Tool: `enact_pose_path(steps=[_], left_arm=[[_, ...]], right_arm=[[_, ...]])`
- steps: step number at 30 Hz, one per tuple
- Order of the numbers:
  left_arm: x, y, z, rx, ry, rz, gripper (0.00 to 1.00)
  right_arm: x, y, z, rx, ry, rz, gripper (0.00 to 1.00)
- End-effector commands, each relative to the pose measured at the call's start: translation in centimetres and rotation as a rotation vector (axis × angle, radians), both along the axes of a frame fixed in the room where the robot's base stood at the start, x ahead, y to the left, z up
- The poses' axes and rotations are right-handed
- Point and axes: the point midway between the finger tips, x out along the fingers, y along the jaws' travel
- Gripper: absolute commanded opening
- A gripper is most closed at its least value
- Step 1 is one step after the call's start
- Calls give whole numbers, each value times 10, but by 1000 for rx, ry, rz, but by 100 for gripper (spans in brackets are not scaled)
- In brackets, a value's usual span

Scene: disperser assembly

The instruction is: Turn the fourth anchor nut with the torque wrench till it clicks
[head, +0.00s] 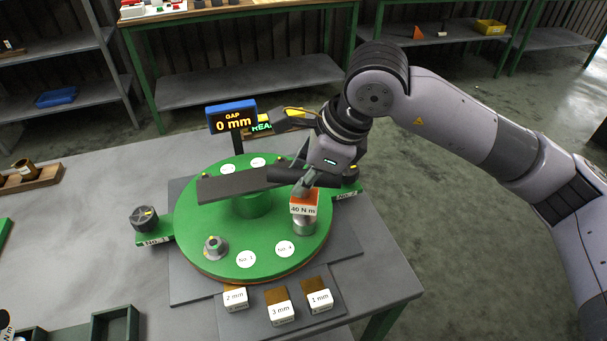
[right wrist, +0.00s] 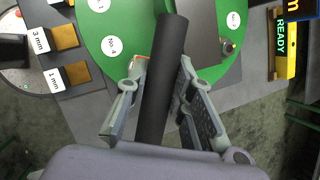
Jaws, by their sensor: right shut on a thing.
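The torque wrench has a dark round handle (right wrist: 160,85) and an orange and white head marked 40 N m (head: 304,203). My right gripper (head: 302,174) is shut on the handle. The wrench's silver socket (head: 304,226) points down at the right front of the green round plate (head: 205,222); it hides whatever nut is under it. The white No. 4 label (head: 285,249) lies just in front of the socket. Another anchor nut (head: 213,246) shows at the plate's front left. My left gripper is not in view.
A dark flat bar (head: 228,186) crosses the plate's raised hub. The display (head: 232,117) reads GAP 0 mm, with READY partly hidden below. Gauge blocks marked 2 mm (head: 236,299), 3 mm (head: 281,313) and 1 mm (head: 319,300) lie in front. A black knob (head: 144,217) stands left.

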Motion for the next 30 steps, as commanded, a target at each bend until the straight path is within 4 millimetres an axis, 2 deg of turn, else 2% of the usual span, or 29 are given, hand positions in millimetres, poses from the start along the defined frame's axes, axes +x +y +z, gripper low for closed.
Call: enact_pose_path(steps=[7, 18, 30], left_arm=[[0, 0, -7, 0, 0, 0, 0], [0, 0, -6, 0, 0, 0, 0], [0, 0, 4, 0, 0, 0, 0]], right_arm=[[1, 1, 0, 4, -3, 43, 0], [0, 1, 3, 4, -3, 54, 0], [1, 0, 24, 3, -3, 53, 0]])
